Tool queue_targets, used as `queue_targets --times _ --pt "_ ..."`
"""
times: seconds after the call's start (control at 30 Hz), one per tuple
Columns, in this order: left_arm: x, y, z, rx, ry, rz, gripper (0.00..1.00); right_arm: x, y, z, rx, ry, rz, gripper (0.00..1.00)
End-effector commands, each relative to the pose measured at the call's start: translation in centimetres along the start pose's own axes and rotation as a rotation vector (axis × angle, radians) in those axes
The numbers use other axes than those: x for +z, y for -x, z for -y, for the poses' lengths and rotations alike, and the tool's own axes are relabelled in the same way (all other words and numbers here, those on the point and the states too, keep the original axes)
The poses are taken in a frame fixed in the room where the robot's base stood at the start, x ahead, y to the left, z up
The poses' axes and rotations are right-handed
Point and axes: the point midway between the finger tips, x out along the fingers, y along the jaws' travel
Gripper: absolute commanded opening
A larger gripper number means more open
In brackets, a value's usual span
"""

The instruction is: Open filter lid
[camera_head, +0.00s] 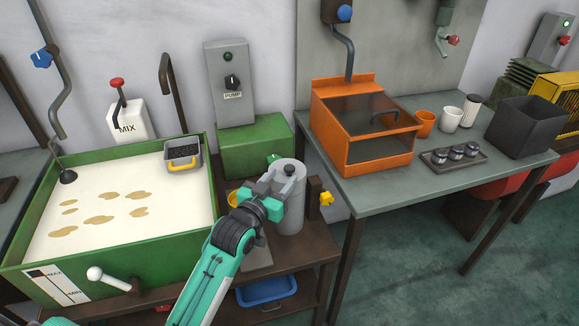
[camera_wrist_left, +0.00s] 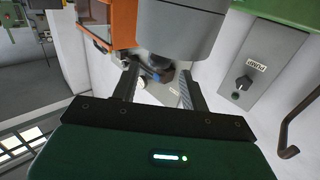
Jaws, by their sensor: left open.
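The filter is a grey upright cylinder (camera_head: 290,212) on the brown stand, with a flat grey lid (camera_head: 284,167) on top. The lid sits on the cylinder and has a small dark knob in its middle. My left gripper (camera_head: 273,184) is at the upper left side of the cylinder and hides part of it. In the left wrist view its two fingers (camera_wrist_left: 157,82) are apart, with the grey cylinder (camera_wrist_left: 182,32) just beyond them. A small dark part with blue shows between the fingers; I cannot tell whether they touch it. My right gripper is not in view.
A green tank (camera_head: 110,255) of pale liquid stands at the left. The pump box (camera_head: 231,85) is behind the filter. A yellow knob (camera_head: 326,198) sits right of it. The grey table (camera_head: 390,190) with an orange box (camera_head: 345,145) is at the right. A blue tray (camera_head: 266,290) is below.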

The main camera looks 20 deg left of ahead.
Motion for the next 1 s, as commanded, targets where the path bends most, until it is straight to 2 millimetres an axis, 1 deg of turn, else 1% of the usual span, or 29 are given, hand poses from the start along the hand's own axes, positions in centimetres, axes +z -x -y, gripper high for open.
queue_targets --times 0.03,0.1,0.3,0.47,0.73,0.8,0.87,0.9,0.97,1.0 --pt "-0.1 -1.0 0.0 0.000 0.000 0.000 0.45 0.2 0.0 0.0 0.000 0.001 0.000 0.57" --pt "-0.1 -2.1 0.0 0.000 0.000 0.000 0.45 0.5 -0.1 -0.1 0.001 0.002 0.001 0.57" --pt "-0.1 -4.5 0.0 0.000 0.001 -0.001 0.45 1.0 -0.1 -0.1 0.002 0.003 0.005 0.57" --pt "0.0 -5.2 0.0 0.000 0.001 -0.001 0.45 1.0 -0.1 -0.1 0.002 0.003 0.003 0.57" --pt "0.0 -5.3 0.0 0.000 0.000 0.000 0.45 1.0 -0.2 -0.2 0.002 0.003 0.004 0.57" --pt "0.0 -5.3 0.0 0.000 0.000 0.000 0.31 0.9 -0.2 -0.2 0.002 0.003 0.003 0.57" --pt "0.0 -5.3 0.0 0.000 0.000 0.000 0.20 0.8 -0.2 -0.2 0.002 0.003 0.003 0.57" --pt "0.0 -5.3 0.0 0.000 0.000 0.000 0.12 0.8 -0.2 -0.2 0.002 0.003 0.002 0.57" --pt "0.0 -5.3 0.0 0.000 0.000 0.000 0.00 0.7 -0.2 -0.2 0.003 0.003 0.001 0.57" --pt "0.0 -5.3 0.0 0.000 0.000 0.000 0.00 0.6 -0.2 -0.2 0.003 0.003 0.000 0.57"
